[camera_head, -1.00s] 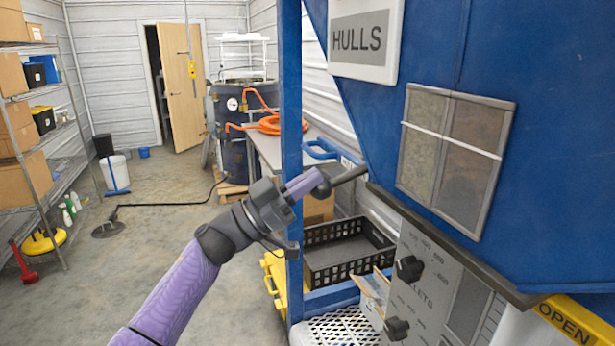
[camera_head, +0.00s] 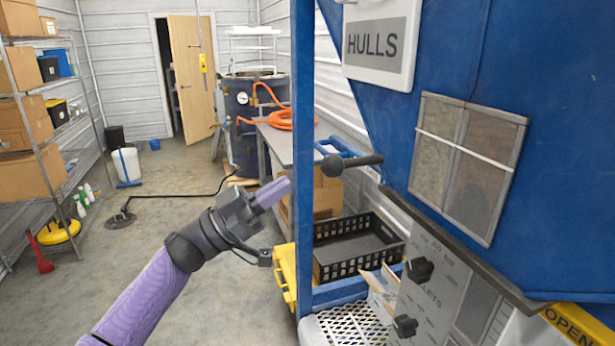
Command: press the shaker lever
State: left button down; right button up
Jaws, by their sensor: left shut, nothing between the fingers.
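The shaker lever (camera_head: 357,161) is a short black handle with a round knob at its left end. It sticks out to the left from the blue hopper (camera_head: 560,130), close to level. My left gripper (camera_head: 286,187) is shut and empty, its purple fingers pointing up and right. In the picture it lies to the left of the knob and a little lower, with a visible gap between them. The fingertips appear next to the blue post (camera_head: 303,120). My right gripper is not in view.
A black crate (camera_head: 345,270) and a white perforated surface (camera_head: 345,328) lie below the lever. A grey panel with black knobs (camera_head: 418,270) is at the lower right. Shelves (camera_head: 65,130) stand at the left. The floor behind my left arm is mostly open.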

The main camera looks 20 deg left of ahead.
pick_arm(q)
jog(key=v, duration=0.2)
jog(key=shift+s+a, duration=0.25)
dwell(0.6)
dwell(0.7)
